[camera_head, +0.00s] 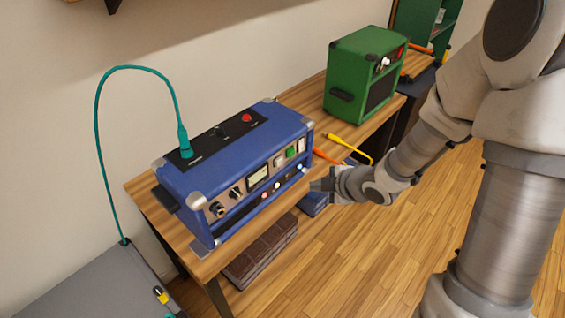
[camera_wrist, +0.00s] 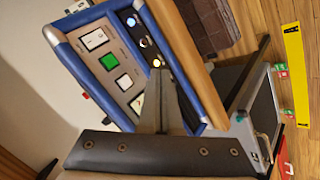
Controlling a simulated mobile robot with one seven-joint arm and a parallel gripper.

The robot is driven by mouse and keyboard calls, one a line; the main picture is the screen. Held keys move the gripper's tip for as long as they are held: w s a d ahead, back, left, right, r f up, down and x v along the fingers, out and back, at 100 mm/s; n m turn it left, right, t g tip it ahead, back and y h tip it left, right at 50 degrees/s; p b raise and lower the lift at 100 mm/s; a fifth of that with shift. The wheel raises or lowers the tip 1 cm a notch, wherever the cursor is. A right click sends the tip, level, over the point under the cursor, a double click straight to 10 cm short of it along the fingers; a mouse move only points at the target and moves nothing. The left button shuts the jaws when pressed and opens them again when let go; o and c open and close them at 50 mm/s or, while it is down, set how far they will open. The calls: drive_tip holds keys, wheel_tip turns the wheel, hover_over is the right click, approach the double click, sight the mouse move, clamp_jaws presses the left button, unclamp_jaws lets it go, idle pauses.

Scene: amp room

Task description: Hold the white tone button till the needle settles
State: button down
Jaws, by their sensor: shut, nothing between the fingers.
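The blue amp (camera_head: 245,150) stands on a wooden bench with its control panel facing me. Its panel has square white, green and white buttons; one white square (camera_head: 278,161) sits beside the meter (camera_head: 258,176). Small round lights or buttons run below, including a pale one (camera_head: 277,186). I cannot tell which white one is the tone button. The needle is too small to read. My gripper (camera_head: 318,186) is shut, empty, in front of the amp's right end, seemingly apart from it.
A teal cable (camera_head: 98,150) plugs into the amp's top. A green amp (camera_head: 365,75) stands farther along the bench, with a yellow cable (camera_head: 350,150) between. Dark brown boxes (camera_head: 262,250) sit below the blue amp. Open wooden floor lies at right.

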sight(279, 162)
drive_tip(key=w+a+b, duration=0.1)
drive_tip(key=w+a, duration=0.4)
drive_tip(key=a, duration=0.2)
drive_tip(key=shift+w, duration=0.2)
drive_tip(key=shift+a, duration=0.1)
idle(2.2)
drive_tip(key=shift+w+a, duration=0.2)
drive_tip(key=shift+w, duration=0.05)
